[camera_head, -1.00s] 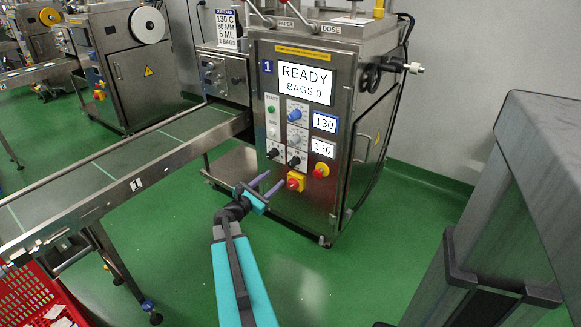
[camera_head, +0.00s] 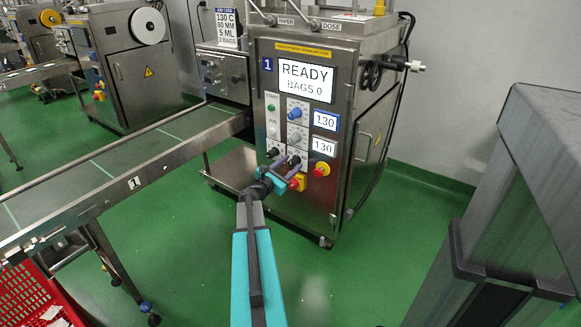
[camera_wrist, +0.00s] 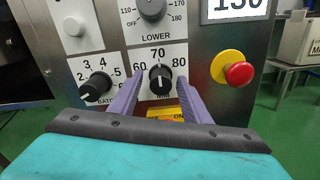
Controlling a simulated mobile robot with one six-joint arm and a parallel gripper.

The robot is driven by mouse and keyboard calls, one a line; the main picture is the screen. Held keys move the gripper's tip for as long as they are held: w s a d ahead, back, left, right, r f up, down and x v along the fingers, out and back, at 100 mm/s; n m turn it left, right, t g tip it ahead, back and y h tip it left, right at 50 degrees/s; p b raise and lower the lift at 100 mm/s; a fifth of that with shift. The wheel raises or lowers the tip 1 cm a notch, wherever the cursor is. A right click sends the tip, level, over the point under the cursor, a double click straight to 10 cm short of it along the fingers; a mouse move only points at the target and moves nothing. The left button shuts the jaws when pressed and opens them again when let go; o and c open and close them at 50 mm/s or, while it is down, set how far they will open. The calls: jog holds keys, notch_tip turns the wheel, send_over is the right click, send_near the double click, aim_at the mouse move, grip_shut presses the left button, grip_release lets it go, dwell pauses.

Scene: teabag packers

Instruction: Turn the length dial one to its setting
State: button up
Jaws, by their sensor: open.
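The length dial (camera_wrist: 161,79) is a black knob marked 60, 70 and 80, low on the front panel of machine 1. In the wrist view its white line looks about upright, toward the 70. My gripper (camera_wrist: 158,84) is open, with one purple finger on each side of the knob. I cannot tell whether the fingers touch it. In the head view my gripper (camera_head: 287,169) is at the lower panel and partly covers the length dial (camera_head: 294,160). The job card (camera_head: 228,25) above reads 130 C, 80 MM, 5 ML and a bag count.
The batch dial (camera_wrist: 97,87) is close on the left, and the lower heat dial (camera_wrist: 152,8) is above. A red emergency button (camera_wrist: 239,73) on yellow sits to the right. A yellow-and-red switch (camera_head: 297,182) is just below. The conveyor (camera_head: 130,180) runs along the left.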

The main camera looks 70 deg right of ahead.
jog(key=shift+s+d, duration=0.1)
jog(key=shift+d, duration=0.25)
jog(key=c, duration=1)
jog(key=shift+s+a, duration=0.15)
jog(key=shift+a, duration=0.1)
jog(key=shift+c, duration=0.2)
jog(key=shift+d, duration=0.25)
